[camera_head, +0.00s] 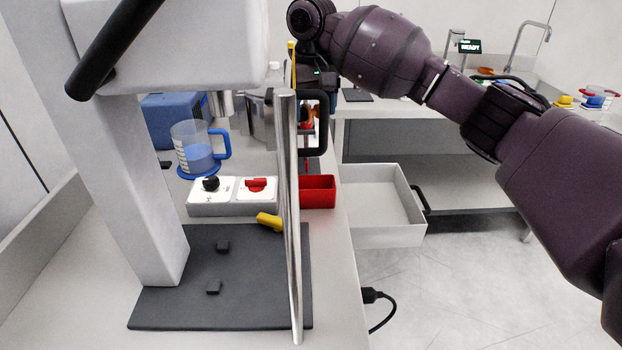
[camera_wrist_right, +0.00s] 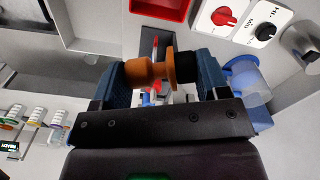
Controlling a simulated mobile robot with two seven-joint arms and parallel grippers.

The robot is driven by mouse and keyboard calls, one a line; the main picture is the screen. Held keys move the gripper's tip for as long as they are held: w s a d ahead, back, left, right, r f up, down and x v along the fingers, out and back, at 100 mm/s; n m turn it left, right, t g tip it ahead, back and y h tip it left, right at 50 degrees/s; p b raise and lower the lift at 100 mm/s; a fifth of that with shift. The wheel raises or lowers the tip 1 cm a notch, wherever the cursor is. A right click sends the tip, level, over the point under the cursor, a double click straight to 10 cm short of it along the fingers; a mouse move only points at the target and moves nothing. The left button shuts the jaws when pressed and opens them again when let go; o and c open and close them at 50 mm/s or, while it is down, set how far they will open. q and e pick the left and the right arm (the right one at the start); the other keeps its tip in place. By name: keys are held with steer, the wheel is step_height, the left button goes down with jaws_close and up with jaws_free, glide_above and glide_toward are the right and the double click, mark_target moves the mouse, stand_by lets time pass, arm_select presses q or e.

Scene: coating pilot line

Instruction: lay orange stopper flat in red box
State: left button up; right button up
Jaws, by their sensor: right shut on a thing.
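The red box (camera_head: 318,190) stands on the bench near its right edge, and its corner shows at the top of the right wrist view (camera_wrist_right: 158,10). The orange stopper (camera_wrist_right: 143,72) lies crosswise between the fingers of my right gripper (camera_wrist_right: 163,72), which is shut on it. A black part shows at the stopper's right end. In the head view, the right gripper (camera_head: 309,116) is behind and above the red box, partly hidden by a dark handle and an upright panel. The stopper is clear of the box. My left gripper is in neither view.
A control block with black and red knobs (camera_head: 231,208), a blue jug (camera_head: 195,150) and a yellow piece (camera_head: 269,221) are to the left. An open white drawer (camera_head: 385,235) juts out at right.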

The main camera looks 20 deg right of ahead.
steer(key=b, duration=0.1)
glide_toward(312, 177)
steer(key=s, duration=0.2)
steer(key=f, duration=0.2)
steer(key=f+b, duration=0.1)
steer(key=f, duration=0.3)
steer(key=shift+s+a+b, duration=0.2)
steer(key=shift+a+b, duration=0.1)
steer(key=shift+a, duration=0.1)
steer(key=shift+f, duration=0.3)
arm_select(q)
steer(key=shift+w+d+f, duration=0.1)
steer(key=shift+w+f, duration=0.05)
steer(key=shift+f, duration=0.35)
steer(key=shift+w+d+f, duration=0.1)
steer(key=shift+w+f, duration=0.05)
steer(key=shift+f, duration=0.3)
arm_select(e)
steer(key=shift+r, duration=0.15)
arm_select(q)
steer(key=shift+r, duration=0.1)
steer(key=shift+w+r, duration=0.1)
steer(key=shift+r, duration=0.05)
arm_select(e)
steer(key=shift+f, duration=0.6)
